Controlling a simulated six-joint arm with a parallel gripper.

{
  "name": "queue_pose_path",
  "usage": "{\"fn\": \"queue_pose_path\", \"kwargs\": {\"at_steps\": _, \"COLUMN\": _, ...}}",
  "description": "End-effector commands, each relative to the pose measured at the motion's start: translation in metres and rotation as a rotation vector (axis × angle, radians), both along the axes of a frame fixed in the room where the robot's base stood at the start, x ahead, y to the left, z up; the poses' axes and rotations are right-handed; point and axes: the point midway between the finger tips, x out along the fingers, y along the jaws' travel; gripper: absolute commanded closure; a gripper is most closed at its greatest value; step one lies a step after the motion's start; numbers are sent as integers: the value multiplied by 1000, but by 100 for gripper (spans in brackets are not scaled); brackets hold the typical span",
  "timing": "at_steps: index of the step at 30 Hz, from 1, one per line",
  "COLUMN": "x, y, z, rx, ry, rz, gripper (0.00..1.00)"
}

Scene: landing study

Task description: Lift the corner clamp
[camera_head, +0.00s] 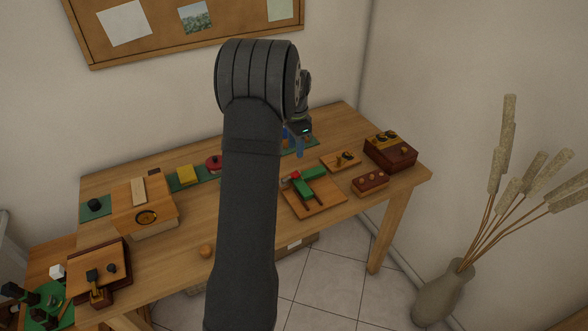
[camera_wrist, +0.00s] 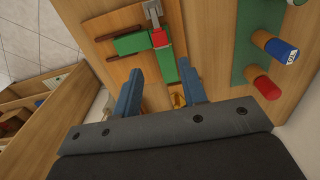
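A green L-shaped piece with a red block at its corner, which I take to be the corner clamp (camera_head: 312,173), lies on a square wooden board (camera_head: 326,203) toward the table's right side. In the wrist view the clamp (camera_wrist: 132,43) shows ahead of my gripper, with a grey metal part above its red block. My gripper (camera_wrist: 160,66) has its two blue fingers spread apart with nothing held. One green leg of the clamp points toward the gap between them; I cannot tell the height gap. In the head view my gripper (camera_head: 298,139) is partly hidden by my arm.
A dark red box (camera_head: 391,156), a small wooden tray (camera_head: 341,161) and a small reddish block (camera_head: 370,183) stand right of the board. Several boards and boxes fill the left.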

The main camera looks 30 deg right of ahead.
Motion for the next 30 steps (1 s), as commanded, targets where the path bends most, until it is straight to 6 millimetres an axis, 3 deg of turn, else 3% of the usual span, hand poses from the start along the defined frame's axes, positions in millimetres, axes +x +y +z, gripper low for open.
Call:
{"fn": "queue_pose_path", "kwargs": {"at_steps": 9, "x": -1, "y": 0, "z": -70, "rx": 0, "ry": 3, "rz": 0, "gripper": 61}}
{"fn": "queue_pose_path", "kwargs": {"at_steps": 15, "x": 0, "y": 0, "z": -98, "rx": -1, "ry": 2, "rz": 0, "gripper": 61}}
{"fn": "queue_pose_path", "kwargs": {"at_steps": 28, "x": 0, "y": 0, "z": -108, "rx": -2, "ry": 0, "rz": 0, "gripper": 61}}
{"fn": "queue_pose_path", "kwargs": {"at_steps": 30, "x": 0, "y": 0, "z": -108, "rx": -2, "ry": 0, "rz": 0, "gripper": 73}}
